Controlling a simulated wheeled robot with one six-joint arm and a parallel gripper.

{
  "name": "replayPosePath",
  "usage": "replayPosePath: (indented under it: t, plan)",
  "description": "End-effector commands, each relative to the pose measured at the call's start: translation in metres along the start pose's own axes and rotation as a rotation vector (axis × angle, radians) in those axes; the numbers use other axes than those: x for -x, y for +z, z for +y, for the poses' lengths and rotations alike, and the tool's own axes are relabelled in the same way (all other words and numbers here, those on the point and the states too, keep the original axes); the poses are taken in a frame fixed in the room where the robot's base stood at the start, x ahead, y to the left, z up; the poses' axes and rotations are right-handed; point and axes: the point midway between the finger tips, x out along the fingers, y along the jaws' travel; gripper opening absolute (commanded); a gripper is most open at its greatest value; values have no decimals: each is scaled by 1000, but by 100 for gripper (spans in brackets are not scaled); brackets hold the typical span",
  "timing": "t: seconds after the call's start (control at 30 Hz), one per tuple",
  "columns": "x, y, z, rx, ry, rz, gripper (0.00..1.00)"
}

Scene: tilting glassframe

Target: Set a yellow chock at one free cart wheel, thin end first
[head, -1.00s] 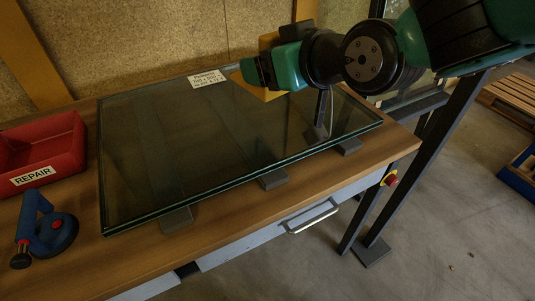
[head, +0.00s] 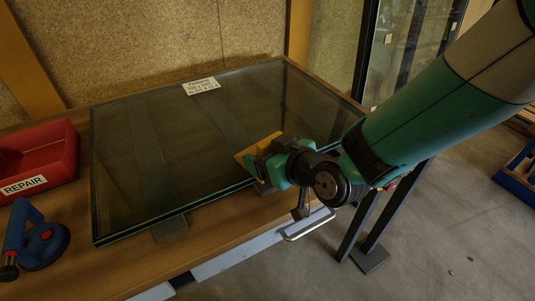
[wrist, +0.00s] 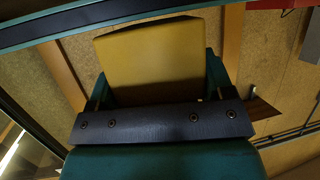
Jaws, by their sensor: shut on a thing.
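The yellow chock (head: 259,149) is held in my gripper (head: 262,160), above the near right part of the glass pane in the head view. In the wrist view the chock (wrist: 155,58) fills the space between the fingers of my gripper (wrist: 158,90). My gripper is shut on it. No cart and no cart wheel show in either view.
A glass pane (head: 175,150) with a white label (head: 201,86) lies on grey supports on a wooden bench (head: 225,218). A red REPAIR bin (head: 40,150) and a blue suction lifter (head: 38,240) stand at left. The floor (head: 440,230) at right is mostly clear.

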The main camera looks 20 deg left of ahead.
Motion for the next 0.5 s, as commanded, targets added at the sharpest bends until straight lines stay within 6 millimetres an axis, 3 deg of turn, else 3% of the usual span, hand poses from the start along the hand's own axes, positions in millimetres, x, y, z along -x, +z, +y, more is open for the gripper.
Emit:
replayPosePath:
  t: [0.4,0.43,0.5]
  plan:
    - [-3,4,0,0,0,4,33]
    - [-2,5,0,0,0,1,77]
    - [-2,4,0,0,0,1,93]
